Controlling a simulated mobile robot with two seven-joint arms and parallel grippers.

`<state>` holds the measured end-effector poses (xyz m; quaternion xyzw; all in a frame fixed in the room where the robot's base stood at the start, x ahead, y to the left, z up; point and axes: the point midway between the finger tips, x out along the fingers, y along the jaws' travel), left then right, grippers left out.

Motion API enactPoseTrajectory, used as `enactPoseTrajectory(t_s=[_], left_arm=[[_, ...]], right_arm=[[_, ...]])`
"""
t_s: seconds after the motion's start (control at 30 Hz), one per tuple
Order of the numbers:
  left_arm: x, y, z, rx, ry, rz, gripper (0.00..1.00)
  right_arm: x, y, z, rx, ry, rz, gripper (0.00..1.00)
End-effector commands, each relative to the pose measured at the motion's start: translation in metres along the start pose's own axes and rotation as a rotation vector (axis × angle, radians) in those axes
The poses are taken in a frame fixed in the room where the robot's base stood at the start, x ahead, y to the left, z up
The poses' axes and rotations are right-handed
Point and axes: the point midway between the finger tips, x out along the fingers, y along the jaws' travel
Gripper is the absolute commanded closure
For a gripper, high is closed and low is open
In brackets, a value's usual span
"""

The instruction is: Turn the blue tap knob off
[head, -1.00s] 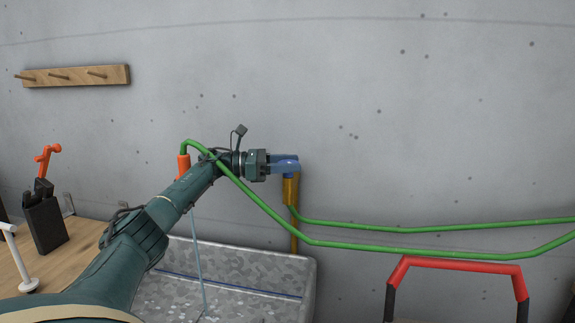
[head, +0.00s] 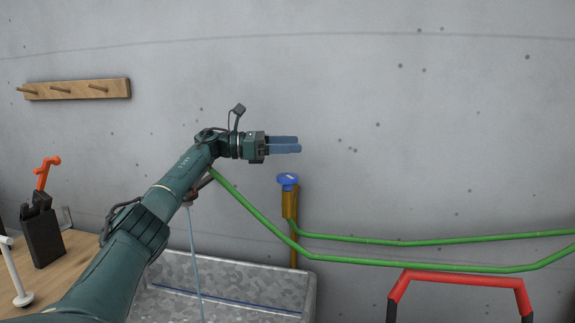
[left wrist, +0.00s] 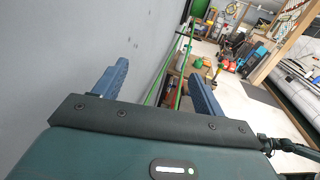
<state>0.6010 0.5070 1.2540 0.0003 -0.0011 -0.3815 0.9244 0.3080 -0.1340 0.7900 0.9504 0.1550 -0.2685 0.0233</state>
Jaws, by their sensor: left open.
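The blue tap knob (head: 287,180) tops a brass tap (head: 289,205) on the concrete wall, behind the trough. My left gripper (head: 286,145) is above the knob and apart from it, its blue fingers pointing right. It is open and empty. In the left wrist view the two fingers of my left gripper (left wrist: 160,88) stand wide apart with nothing between them; the knob does not show there. A thin pale stream of water (head: 195,250) falls into the grey trough (head: 235,270). My right gripper is not in view.
Green hoses (head: 400,242) run along the wall right of the tap. A red bar with dark legs (head: 465,278) stands at lower right. A wooden bench (head: 75,262) with a black holder (head: 43,235) is left. A peg rail (head: 77,89) hangs above. The wall above the gripper is clear.

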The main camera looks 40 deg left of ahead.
Motion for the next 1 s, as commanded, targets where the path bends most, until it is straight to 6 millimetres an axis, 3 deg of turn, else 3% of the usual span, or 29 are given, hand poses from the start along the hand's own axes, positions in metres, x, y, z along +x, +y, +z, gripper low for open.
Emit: enactPoseTrajectory(t_s=[0.13,0.5,0.67,0.83,1.0], left_arm=[[0.0,0.0,0.015,-0.001,-0.001,0.001,0.29],[0.001,0.0,0.017,-0.004,-0.003,0.0,0.31],[0.014,-0.004,0.025,-0.098,-0.124,0.003,0.31],[0.019,-0.006,0.049,-0.455,-0.475,0.008,0.31],[-0.013,0.002,0.053,-0.979,-0.835,-0.02,0.31]], right_arm=[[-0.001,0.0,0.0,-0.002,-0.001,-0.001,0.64],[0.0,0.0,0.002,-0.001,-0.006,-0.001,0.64],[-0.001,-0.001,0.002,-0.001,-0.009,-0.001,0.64],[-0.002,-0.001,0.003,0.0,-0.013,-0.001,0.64],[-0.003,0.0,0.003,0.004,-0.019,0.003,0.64]])
